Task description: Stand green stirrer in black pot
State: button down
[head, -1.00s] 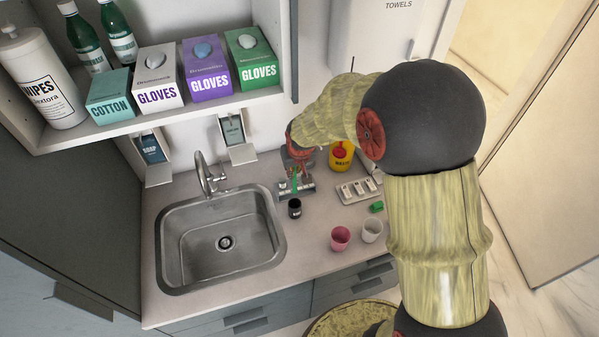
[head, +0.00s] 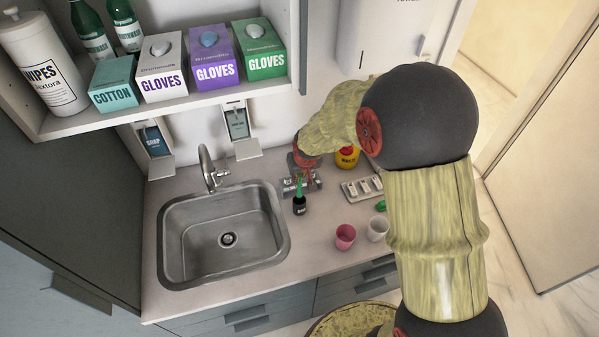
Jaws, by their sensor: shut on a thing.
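The small black pot (head: 299,206) stands upright on the counter, just right of the sink. The thin green stirrer (head: 299,188) is roughly upright, with its lower end at the pot's mouth. I cannot tell whether that end is inside the pot or just above or behind it. My gripper (head: 301,175) is shut on the upper part of the stirrer, above the pot. The fingertips are small and partly hidden by the arm.
The steel sink (head: 222,236) lies left of the pot. A grey rack (head: 316,182) is behind it, with a yellow container (head: 347,157) farther back. A pink cup (head: 345,236) and a white cup (head: 377,229) stand to the right. A shelf with glove boxes (head: 213,66) overhangs at upper left.

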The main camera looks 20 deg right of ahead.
aim_at(300, 186)
jog(key=shift+f+b, duration=2.65)
jog(key=shift+f, duration=0.85)
jog(key=c, duration=1.8)
grip_release()
jog(key=shift+o, duration=0.7)
jog(key=v, duration=1.2)
